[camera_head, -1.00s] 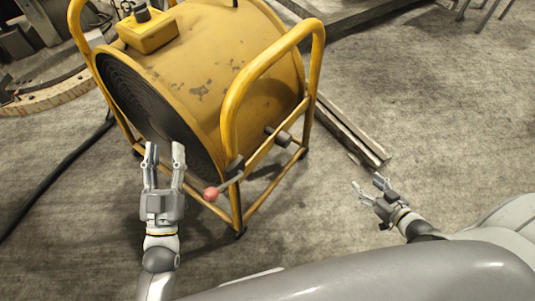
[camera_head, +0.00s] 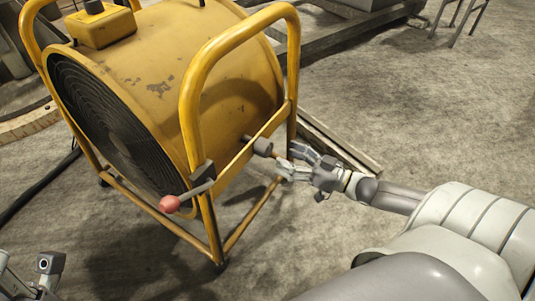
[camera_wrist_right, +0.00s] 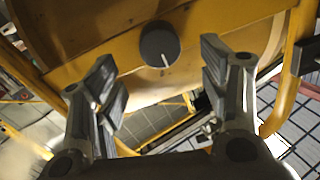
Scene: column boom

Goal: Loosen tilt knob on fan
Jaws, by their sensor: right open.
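The yellow drum fan (camera_head: 190,80) stands in a tubular frame on the floor. Its dark round tilt knob (camera_head: 262,146) sticks out from the side rail; in the right wrist view the knob (camera_wrist_right: 160,44) has a white line on its face. My right gripper (camera_head: 289,160) is open just right of the knob, fingers toward it. In the right wrist view the knob appears between and beyond the open fingertips (camera_wrist_right: 158,68), apart from them. My left gripper (camera_head: 42,270) is only partly in view at the lower left corner.
A lever with a red ball (camera_head: 170,203) sticks out from the frame's front side. The frame's upright tube (camera_head: 293,75) stands close to my right gripper. Metal beams (camera_head: 340,148) lie on the floor behind. The concrete floor at right is open.

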